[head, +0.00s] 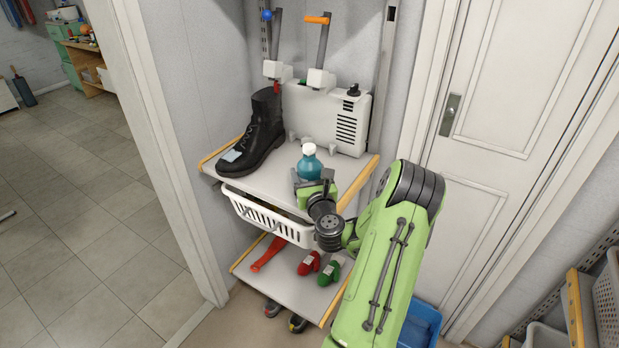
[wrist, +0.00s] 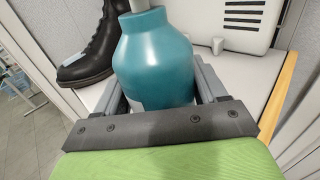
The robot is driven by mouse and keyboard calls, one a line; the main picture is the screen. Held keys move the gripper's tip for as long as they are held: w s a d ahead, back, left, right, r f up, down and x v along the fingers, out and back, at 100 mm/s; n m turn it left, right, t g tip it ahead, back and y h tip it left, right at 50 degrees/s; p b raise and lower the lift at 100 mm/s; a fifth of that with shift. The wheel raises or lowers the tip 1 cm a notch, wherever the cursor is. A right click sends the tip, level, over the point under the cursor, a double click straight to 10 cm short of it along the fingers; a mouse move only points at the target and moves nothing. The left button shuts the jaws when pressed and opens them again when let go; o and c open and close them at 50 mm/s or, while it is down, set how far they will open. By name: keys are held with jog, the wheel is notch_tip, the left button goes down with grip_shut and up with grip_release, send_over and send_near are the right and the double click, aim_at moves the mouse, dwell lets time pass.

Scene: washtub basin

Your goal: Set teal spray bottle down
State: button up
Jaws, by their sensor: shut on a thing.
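The teal spray bottle (head: 309,165) with a white top is upright at the front of the upper shelf (head: 275,185). It fills the middle of the wrist view (wrist: 155,55). My gripper (head: 315,182) is shut on the bottle, with one finger on each side of its body. The bottle's base is hidden by my gripper, so I cannot tell whether it touches the shelf.
A black boot (head: 262,130) stands left of the bottle, and a white box-shaped unit (head: 325,118) stands behind it. A white basket (head: 268,222) hangs below the shelf. The lower shelf (head: 285,285) holds red and green items. A door (head: 510,130) is at right.

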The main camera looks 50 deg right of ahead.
aim_at(309, 145)
notch_tip(309, 145, up, 10)
jog(key=p, duration=0.7)
